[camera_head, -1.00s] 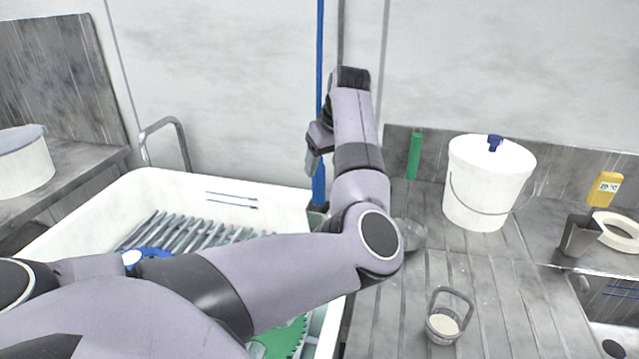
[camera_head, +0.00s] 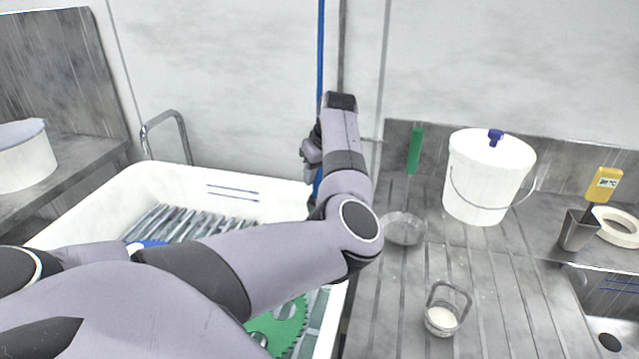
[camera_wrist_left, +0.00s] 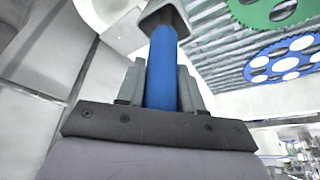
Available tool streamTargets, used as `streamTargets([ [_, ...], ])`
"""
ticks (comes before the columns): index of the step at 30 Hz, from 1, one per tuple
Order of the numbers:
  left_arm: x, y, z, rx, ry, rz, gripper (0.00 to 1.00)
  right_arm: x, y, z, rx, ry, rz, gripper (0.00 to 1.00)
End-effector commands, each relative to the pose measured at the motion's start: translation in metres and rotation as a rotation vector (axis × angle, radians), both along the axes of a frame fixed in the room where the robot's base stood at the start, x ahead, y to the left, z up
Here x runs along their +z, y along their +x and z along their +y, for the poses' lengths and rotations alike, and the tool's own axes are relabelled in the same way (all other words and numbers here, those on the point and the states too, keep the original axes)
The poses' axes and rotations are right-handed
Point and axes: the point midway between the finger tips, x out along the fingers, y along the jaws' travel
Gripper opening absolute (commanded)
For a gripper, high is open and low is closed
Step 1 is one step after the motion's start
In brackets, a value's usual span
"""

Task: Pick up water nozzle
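The water nozzle shows as a blue cylinder (camera_wrist_left: 162,70) in the left wrist view, its far end at a grey square metal holder (camera_wrist_left: 163,17). In the head view a little of its blue (camera_head: 317,184) shows beside my forearm, below the thin blue hose (camera_head: 321,45) on the wall. My left gripper (camera_wrist_left: 162,85) has one finger on each side of the blue cylinder, close against it, and looks shut on it. In the head view the left gripper (camera_head: 311,152) is partly hidden by my arm. My right gripper is not in view.
A white tub (camera_head: 85,222) with metal slats and a green toothed disc (camera_head: 283,325) lies under my left arm. To the right, a grooved counter (camera_head: 510,275) holds a white lidded bucket (camera_head: 487,178), a glass dish (camera_head: 403,229) and a small basket (camera_head: 442,318).

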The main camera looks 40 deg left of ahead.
Motion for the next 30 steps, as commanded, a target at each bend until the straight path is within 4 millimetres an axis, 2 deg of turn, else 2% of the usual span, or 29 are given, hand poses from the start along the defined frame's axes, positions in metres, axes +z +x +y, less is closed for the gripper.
streamTargets([
  [11,0.002,0.000,0.000,0.000,0.001,-0.001,0.06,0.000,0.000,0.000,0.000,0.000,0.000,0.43],
  [17,0.018,0.001,0.001,0.000,0.002,-0.003,0.06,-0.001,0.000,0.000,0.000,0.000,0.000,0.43],
  [23,0.057,0.001,0.001,0.002,0.003,-0.005,0.06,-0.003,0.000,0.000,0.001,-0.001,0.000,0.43],
  [30,0.121,0.000,0.001,0.001,0.003,-0.005,0.06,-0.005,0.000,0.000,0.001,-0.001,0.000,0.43],
])
